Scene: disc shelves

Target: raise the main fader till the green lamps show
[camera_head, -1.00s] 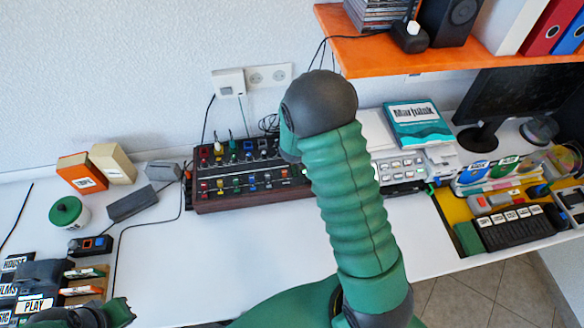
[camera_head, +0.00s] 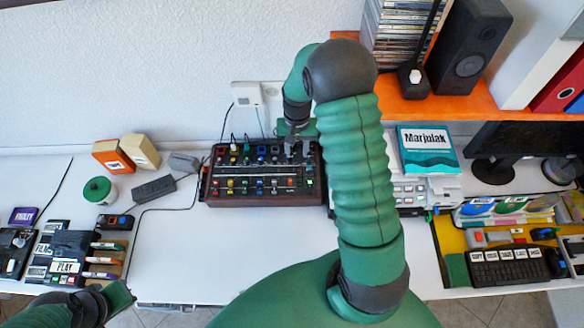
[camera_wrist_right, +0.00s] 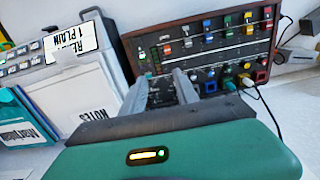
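The mixer (camera_head: 228,197) is a dark box with a wooden rim, coloured knobs and sliders, on the table against the wall. It also shows in the wrist view (camera_wrist_right: 226,50). My right gripper (camera_head: 297,151) is over the mixer's back right part, pointing down. In the wrist view its two fingers (camera_wrist_right: 160,82) stand apart over the panel's end. The main fader cannot be made out between them. A small green light (camera_wrist_right: 142,55) shows on the panel beside the fingers. My left gripper (camera_head: 122,294) is at the lower left, away from the mixer; its finger gap is unclear.
An orange shelf (camera_head: 440,107) with a black speaker (camera_head: 470,45) hangs at the back right. A teal-and-white book (camera_head: 427,150) lies right of the mixer. Cables run behind and left of it. The white table (camera_head: 190,255) in front is clear.

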